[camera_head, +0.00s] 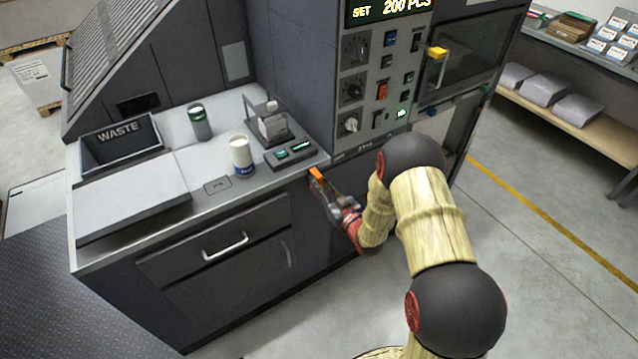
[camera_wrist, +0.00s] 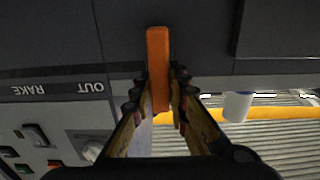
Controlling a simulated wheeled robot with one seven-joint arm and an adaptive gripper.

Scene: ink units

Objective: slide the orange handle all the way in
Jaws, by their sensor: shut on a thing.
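The orange handle (camera_wrist: 157,70) is a slim upright bar in the wrist view, against a dark cabinet face. My gripper (camera_wrist: 160,90) has a finger on each side of it and is shut on it. In the head view the orange handle (camera_head: 316,174) shows as a small orange tip at the counter's front right corner, below the control panel. My gripper (camera_head: 322,182) reaches it from the right, and its fingers hide part of the handle. How far the handle stands out from the cabinet cannot be told.
The counter holds a white cup (camera_head: 241,155), a dark canister (camera_head: 199,122), a small device (camera_head: 275,135) and a waste bin (camera_head: 122,146). The control panel (camera_head: 381,75) rises above the handle. Open floor (camera_head: 530,250) lies to the right.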

